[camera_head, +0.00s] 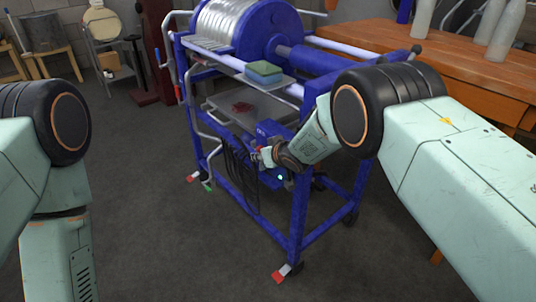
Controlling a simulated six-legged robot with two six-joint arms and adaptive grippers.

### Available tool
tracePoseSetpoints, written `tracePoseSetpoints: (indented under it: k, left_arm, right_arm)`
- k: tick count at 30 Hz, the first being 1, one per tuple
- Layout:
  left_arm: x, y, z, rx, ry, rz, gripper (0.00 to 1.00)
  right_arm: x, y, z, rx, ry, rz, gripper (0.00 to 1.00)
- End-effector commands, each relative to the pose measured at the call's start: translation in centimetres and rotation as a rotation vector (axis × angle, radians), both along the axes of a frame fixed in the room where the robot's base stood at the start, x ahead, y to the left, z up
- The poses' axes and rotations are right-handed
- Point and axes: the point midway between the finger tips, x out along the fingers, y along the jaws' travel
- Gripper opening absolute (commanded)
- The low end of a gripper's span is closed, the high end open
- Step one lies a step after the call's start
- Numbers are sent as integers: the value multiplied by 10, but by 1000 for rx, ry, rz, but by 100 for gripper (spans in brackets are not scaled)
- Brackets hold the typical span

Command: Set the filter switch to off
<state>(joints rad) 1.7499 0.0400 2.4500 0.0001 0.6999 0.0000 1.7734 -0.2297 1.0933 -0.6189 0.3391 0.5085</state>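The filter (249,35) is a blue-framed cart on castors with a stack of pale round plates on top, in the middle of the head view. A blue box (268,130) with small white lettering sits low in its frame. My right arm reaches in from the right, and its gripper (262,157) is at the front of this box, beside hanging dark cables. The fingers are small and partly hidden, so I cannot tell whether they are open or touching anything. The switch itself and its position cannot be made out. My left arm shows at the left edge; its gripper is out of view.
A green and yellow sponge (263,71) lies on a small shelf on the cart. A red item (243,107) lies on the tray below. A wooden table (440,62) with pale bottles (507,30) stands at the right.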

Motion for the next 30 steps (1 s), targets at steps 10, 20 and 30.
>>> tracePoseSetpoints:
  k: [10, 20, 30]
  left_arm:
    - [0, 0, 0, 0, 0, 0, 40]
    - [0, 0, 0, 0, 0, 0, 40]
    - [0, 0, 0, 0, 0, 0, 40]
  right_arm:
    - [-24, -11, 20, -1, -1, 0, 34]
    - [-57, -26, 45, -2, -1, 0, 34]
    - [-84, -39, 65, 0, 1, 0, 34]
